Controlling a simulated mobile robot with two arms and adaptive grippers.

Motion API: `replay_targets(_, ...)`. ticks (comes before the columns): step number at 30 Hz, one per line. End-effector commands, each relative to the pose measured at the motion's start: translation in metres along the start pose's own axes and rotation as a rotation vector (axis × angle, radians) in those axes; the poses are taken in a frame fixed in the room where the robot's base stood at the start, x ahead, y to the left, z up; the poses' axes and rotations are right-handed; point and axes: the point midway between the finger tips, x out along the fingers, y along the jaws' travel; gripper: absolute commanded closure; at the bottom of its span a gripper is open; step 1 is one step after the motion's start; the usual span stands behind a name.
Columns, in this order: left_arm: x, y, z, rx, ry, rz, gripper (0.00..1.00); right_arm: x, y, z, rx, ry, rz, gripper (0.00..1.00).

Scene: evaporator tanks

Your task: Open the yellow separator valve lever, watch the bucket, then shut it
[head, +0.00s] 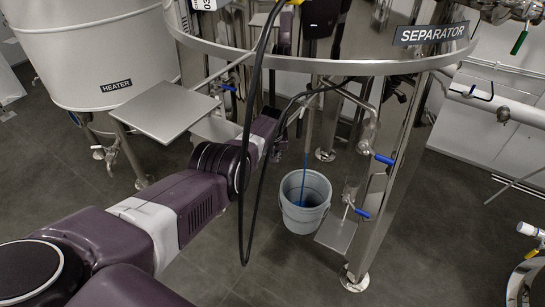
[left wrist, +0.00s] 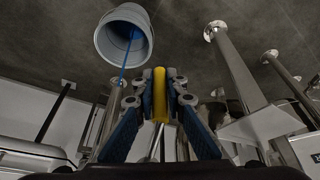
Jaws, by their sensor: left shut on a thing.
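The yellow separator valve lever (left wrist: 160,95) stands between the fingers of my left gripper (left wrist: 160,80) in the left wrist view, and the gripper is shut on it. In the head view the end of my left arm is under the separator (head: 350,66), its fingers and the lever hard to make out. A grey bucket (head: 317,217) stands on the floor below, and it also shows in the left wrist view (left wrist: 104,38). A thin blue stream (head: 303,185) runs down into the bucket. My right gripper is out of view.
The heater tank (head: 85,50) stands at the left. Metal step plates (head: 168,108) and the separator's steel legs (head: 385,195) surround the space. Blue-handled valves (head: 384,159) stick out near the right leg. A black cable (head: 243,190) hangs near my arm.

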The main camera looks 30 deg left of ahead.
Motion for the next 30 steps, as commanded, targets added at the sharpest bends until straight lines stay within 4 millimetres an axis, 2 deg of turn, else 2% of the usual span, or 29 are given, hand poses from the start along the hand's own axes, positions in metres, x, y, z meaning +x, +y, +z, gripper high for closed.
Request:
replay_targets(2, -0.001, 0.004, 0.001, -0.002, -0.003, 0.006, 1.00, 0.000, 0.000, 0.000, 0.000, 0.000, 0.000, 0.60)
replay_targets(3, -0.001, 0.004, 0.001, -0.002, -0.003, 0.006, 0.85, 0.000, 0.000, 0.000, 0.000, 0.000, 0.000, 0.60)
replay_targets(7, -0.001, 0.003, 0.001, -0.002, -0.003, 0.005, 0.71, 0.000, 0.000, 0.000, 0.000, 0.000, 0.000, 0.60)
replay_targets(20, -0.001, 0.001, 0.001, 0.000, -0.002, 0.000, 0.71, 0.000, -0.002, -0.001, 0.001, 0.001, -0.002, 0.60)
replay_targets(30, -0.015, 0.002, -0.001, -0.001, 0.001, 0.001, 0.71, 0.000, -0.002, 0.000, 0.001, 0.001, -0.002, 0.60)
